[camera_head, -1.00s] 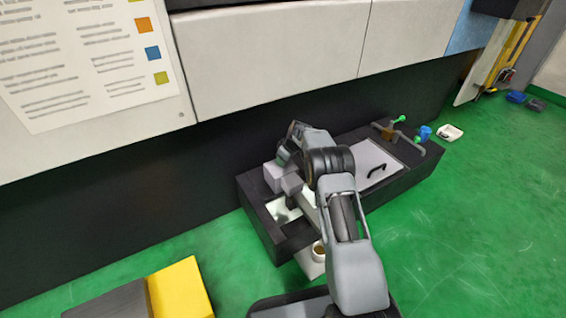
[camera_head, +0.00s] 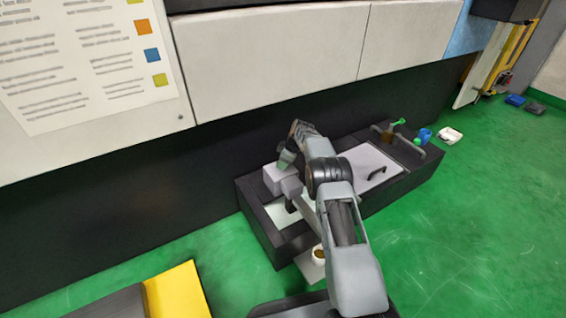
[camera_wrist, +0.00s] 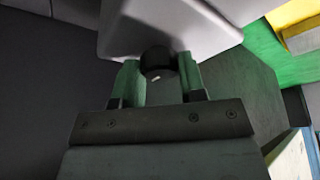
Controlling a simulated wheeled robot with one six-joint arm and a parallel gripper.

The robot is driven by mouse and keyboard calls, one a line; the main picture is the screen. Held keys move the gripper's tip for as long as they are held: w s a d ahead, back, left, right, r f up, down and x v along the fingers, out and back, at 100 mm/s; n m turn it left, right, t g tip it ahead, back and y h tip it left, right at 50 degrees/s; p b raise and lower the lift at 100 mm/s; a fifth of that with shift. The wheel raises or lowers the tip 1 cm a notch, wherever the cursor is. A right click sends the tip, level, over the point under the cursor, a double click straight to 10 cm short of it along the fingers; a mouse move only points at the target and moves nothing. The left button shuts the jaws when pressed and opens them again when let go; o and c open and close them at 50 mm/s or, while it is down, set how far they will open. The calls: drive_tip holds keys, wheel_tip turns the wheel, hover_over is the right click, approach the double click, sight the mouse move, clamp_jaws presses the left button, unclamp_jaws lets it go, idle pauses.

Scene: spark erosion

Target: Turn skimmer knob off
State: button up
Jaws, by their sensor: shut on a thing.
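The skimmer knob (camera_wrist: 157,62) is a small dark round knob with a light mark, on the face of a pale grey box. In the wrist view my gripper (camera_wrist: 158,78) has its two green fingers on either side of the knob, shut on it. In the head view the pale skimmer box (camera_head: 277,179) stands at the left end of the dark tank. My gripper (camera_head: 287,158) is beside the top of that box, partly hidden by my arm. The knob itself cannot be made out in the head view.
The dark tank (camera_head: 262,235) has a grey lid with a black handle (camera_head: 376,173) and green-handled valves (camera_head: 399,122) at its right. A small cup (camera_head: 319,256) sits at its front. A yellow block (camera_head: 178,290) lies front left.

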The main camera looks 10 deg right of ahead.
drive_tip(key=o, duration=0.9)
drive_tip(key=p+v, duration=0.5)
drive_tip(key=v, duration=0.8)
drive_tip(key=shift+s+r+p, duration=0.1)
drive_tip(key=shift+r+p, duration=0.2)
drive_tip(key=shift+r, duration=0.1)
